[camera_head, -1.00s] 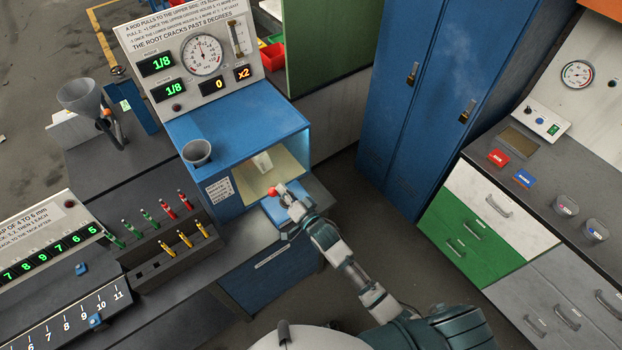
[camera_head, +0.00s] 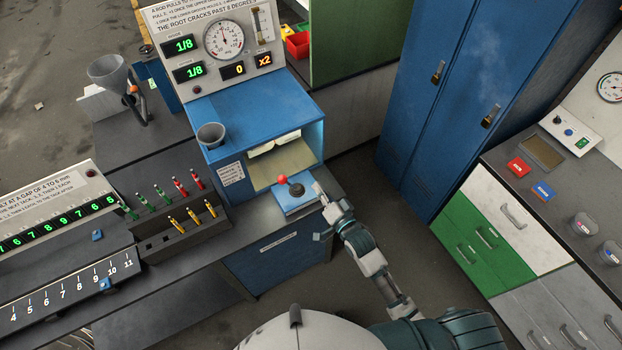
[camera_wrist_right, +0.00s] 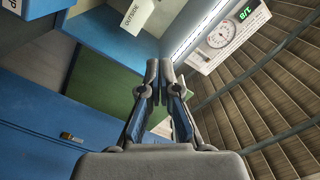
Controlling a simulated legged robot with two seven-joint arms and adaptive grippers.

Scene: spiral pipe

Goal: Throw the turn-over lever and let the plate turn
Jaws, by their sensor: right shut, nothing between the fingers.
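The lever has a red ball knob (camera_head: 282,180) and a dark pivot (camera_head: 297,189); its knob leans left of the pivot. It stands on a small blue base (camera_head: 295,202) in front of the blue cabinet (camera_head: 246,108). Inside the cabinet's lit opening, a pale plate (camera_head: 274,145) shows broad and tilted under the roof; its upper part is hidden. My right gripper (camera_head: 318,189) is just right of the lever, apart from the knob. In the right wrist view its fingers (camera_wrist_right: 159,72) are shut and empty. My left gripper is not in view.
A rack of coloured tools (camera_head: 185,230) stands left on the bench.

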